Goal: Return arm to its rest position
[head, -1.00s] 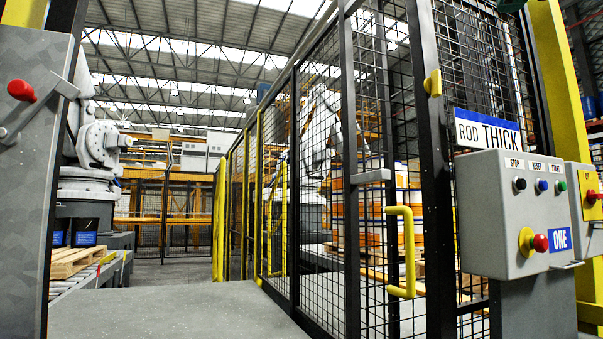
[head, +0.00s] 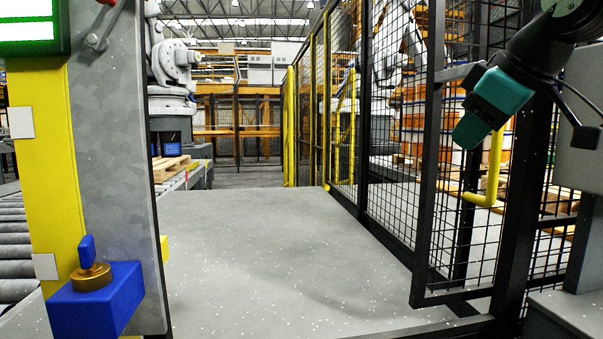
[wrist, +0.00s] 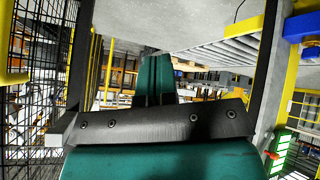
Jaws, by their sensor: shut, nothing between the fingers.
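My gripper (head: 472,128) hangs at the upper right of the head view, pointing down and to the left. It has teal-green parts and a dark wrist, and it shows in front of the black mesh gate. In the wrist view its teal fingers (wrist: 153,78) are together beyond a dark bolted plate, with nothing between them. Most of my arm is out of the picture, so its full pose cannot be seen.
The mesh gate (head: 455,220) with a yellow handle (head: 492,165) stands at the right. A grey post with a blue key-switch box (head: 97,300) is at the left. Grey floor (head: 270,250) between them is clear. A wooden pallet (head: 170,168) lies on a conveyor beyond.

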